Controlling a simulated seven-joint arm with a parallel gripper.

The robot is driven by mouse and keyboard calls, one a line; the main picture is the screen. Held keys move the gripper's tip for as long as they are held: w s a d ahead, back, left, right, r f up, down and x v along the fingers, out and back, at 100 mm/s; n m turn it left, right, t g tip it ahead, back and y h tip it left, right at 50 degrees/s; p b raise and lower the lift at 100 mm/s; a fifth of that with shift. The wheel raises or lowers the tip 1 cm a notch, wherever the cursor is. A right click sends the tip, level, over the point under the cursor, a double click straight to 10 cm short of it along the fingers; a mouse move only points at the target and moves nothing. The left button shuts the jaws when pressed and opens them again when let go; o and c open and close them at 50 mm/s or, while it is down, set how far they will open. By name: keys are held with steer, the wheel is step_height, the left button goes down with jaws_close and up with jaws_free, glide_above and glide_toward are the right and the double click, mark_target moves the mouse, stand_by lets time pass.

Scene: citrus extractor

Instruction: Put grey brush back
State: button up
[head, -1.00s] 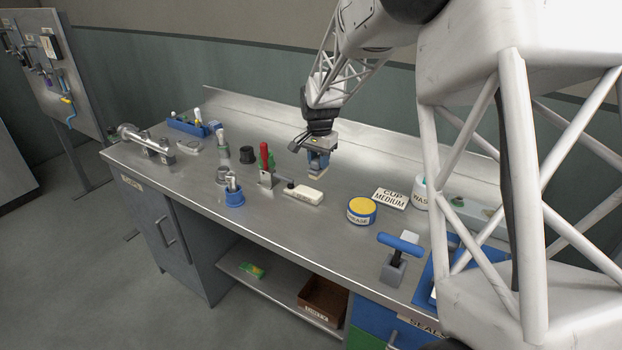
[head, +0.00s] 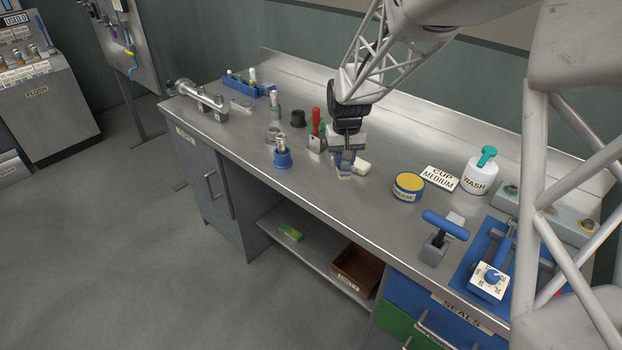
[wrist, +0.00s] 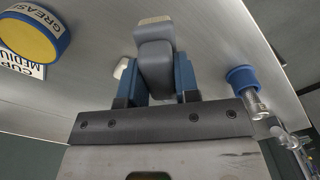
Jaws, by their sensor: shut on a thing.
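My gripper (head: 346,163) is over the middle of the steel bench, next to a white block. In the wrist view its two blue fingers are shut on a grey block-shaped piece with a pale, bristle-like end (wrist: 154,62), which looks like the grey brush. The pale end points away from the palm; in the head view it shows just below the fingers, and I cannot tell whether it touches the bench.
The white block (head: 362,166) lies close beside my gripper. A red-handled tool (head: 316,124) and a dark cup (head: 297,119) stand to the left. The grease tin (head: 408,187) and cup sign (head: 440,177) are to the right. A blue tray (head: 243,88) sits at the back left.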

steer(key=s+a+f+n, duration=0.2)
steer(key=s+a+n, duration=0.3)
steer(key=s+n, duration=0.3)
steer(key=shift+s+a+f, duration=0.3)
steer(key=shift+f, duration=0.1)
steer(key=shift+w, duration=0.15)
steer(key=w, duration=0.4)
steer(key=w+a, duration=0.1)
steer(key=w, duration=0.4)
steer(key=w+a+f, duration=0.1)
steer(key=w, duration=0.3)
steer(key=shift+w+a+f, duration=0.1)
steer(key=shift+w+a, duration=0.15)
steer(key=shift+w, duration=0.15)
steer(key=shift+w+a+f, duration=0.15)
steer(key=shift+w, duration=0.55)
steer(key=shift+w+f, duration=0.15)
steer(key=shift+f, duration=1.4)
steer(key=shift+f, duration=0.25)
